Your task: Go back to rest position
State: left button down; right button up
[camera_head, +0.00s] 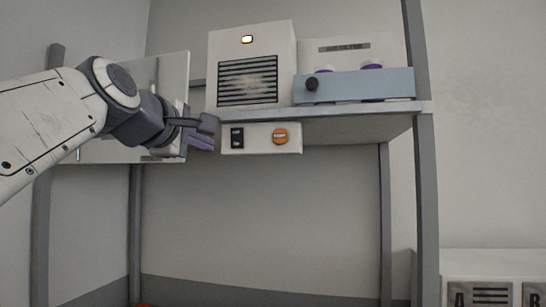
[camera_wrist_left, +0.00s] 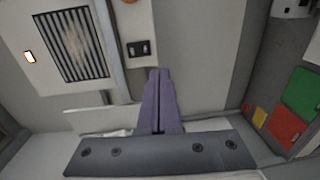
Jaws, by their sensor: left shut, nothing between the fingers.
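My left arm comes in from the left in the head view. Its gripper (camera_head: 205,135) is near the left end of a white control panel, which has a black rocker switch (camera_head: 237,137) and an orange round button (camera_head: 280,136). In the left wrist view the purple fingers of the left gripper (camera_wrist_left: 158,75) are together with nothing between them. The black switch also shows there, just above the fingertips (camera_wrist_left: 138,48). I cannot tell from these views whether the fingers touch the panel. My right gripper is not in view.
A white vented box (camera_head: 285,45) with a lit indicator and a blue-grey rack (camera_head: 370,86) with purple-topped items stand on the shelf (camera_head: 350,112). Grey frame posts (camera_head: 424,200) bound the station. A white lettered unit (camera_head: 490,262) is at lower right. Below the shelf is open.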

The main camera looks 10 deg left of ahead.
pick_arm(q)
jog(key=shift+s, duration=0.3)
jog(key=s+d+f+m+g+h, duration=0.1)
jog(key=d+f+m+g, duration=0.4)
jog(key=f, duration=0.6)
jog(key=s+d+f+m+g+h, duration=0.1)
jog(key=d+f+m+g+h, duration=0.15)
jog(key=d+f, duration=0.65)
jog(key=s+d+f+m+g+h, duration=0.1)
jog(key=d+f+m+g, duration=0.3)
jog(key=f, duration=0.9)
jog(key=s+f+m+g+y, duration=0.4)
jog(key=s+f+m, duration=0.9)
jog(key=s+f, duration=0.8)
jog(key=shift+s+f+g, duration=0.15)
jog(key=shift+f+g, duration=0.2)
jog(key=shift+g, duration=0.5)
